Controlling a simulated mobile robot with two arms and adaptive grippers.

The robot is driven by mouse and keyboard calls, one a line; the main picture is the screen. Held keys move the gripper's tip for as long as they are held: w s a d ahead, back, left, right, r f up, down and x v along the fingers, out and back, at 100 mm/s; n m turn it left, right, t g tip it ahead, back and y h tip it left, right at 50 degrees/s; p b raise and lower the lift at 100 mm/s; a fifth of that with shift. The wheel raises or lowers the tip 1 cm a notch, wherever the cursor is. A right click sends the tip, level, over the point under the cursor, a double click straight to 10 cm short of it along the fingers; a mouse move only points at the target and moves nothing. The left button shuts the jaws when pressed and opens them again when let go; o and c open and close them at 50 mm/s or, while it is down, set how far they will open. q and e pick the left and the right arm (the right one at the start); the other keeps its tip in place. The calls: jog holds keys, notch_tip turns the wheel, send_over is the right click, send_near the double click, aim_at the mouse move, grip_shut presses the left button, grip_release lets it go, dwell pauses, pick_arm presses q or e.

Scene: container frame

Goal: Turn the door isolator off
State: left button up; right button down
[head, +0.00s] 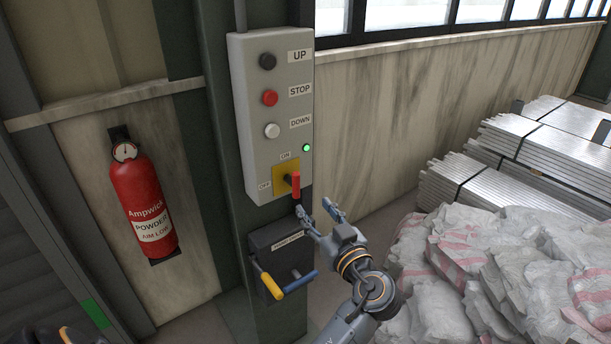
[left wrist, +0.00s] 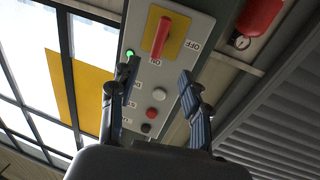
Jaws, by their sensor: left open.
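The door isolator is a red handle (head: 296,186) on a yellow plate (head: 281,172), low on a grey control box (head: 262,110). ON is printed above the plate and OFF to its left. The handle stands upright, in line with ON. My left gripper (head: 315,207) is open and empty, just below and right of the handle, with no clear contact. Its two fingers (left wrist: 158,76) are spread apart in the wrist view. My right gripper is not seen.
A green lamp (head: 306,148) glows beside the isolator. UP, STOP and DOWN buttons sit above. Below is a dark box (head: 280,240) with yellow (head: 271,286) and blue (head: 300,282) handles. A fire extinguisher (head: 143,200) hangs left; white sacks (head: 430,265) are piled right.

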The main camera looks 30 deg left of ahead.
aim_at(296, 184)
pick_arm(q)
jog(key=p+x, duration=0.4)
jog(key=x, duration=0.7)
jog(key=shift+w+a, duration=0.3)
jog(key=shift+a, duration=0.15)
grip_shut()
